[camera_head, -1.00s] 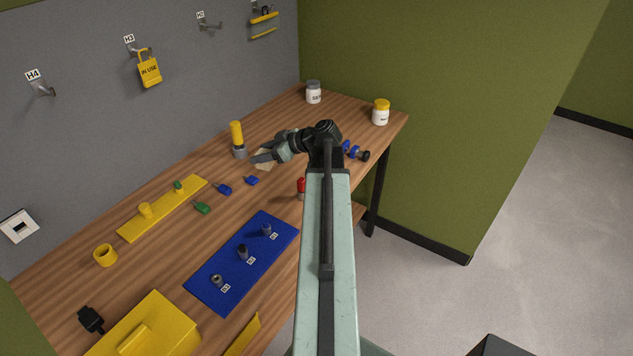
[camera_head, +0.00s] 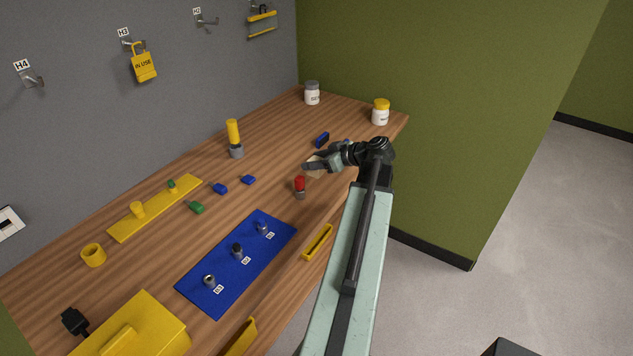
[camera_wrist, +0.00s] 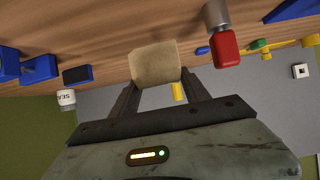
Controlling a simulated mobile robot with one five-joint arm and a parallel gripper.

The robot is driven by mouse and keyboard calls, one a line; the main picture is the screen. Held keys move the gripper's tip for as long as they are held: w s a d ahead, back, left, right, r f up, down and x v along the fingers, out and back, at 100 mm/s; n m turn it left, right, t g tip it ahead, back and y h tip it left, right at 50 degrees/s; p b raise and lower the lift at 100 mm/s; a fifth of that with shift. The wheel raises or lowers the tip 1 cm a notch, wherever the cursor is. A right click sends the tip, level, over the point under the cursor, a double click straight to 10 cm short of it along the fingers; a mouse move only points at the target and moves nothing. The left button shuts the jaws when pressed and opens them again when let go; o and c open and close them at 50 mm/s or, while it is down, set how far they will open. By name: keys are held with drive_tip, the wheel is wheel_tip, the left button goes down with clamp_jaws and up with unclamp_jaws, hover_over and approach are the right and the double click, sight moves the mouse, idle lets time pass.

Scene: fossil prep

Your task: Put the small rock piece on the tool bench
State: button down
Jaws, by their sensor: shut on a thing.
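The small rock piece (camera_wrist: 155,64) is a tan block between the two dark fingers of my gripper (camera_wrist: 160,88) in the wrist view. In the head view the rock piece (camera_head: 314,168) shows as a pale patch at the tip of my gripper (camera_head: 312,166), partly hidden by the fingers. My gripper is shut on it over the right part of the wooden tool bench (camera_head: 270,125). I cannot tell whether the piece touches the bench top.
A red-topped grey tool (camera_head: 300,188) stands just in front of my gripper. A yellow-topped grey tool (camera_head: 235,140) stands farther left. A blue mat (camera_head: 205,295) with several sockets lies toward the front. Two jars (camera_head: 312,93) stand at the back. Bare wood lies between them.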

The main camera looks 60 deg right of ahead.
drive_tip(key=shift+f, duration=0.3)
wheel_tip(320, 180, down, 4)
drive_tip(key=b, duration=0.3)
drive_tip(key=shift+b, duration=0.35)
drive_tip(key=shift+r, duration=0.25)
drive_tip(key=shift+f, duration=0.2)
drive_tip(key=c, duration=0.5)
unclamp_jaws()
drive_tip(key=shift+r, duration=0.1)
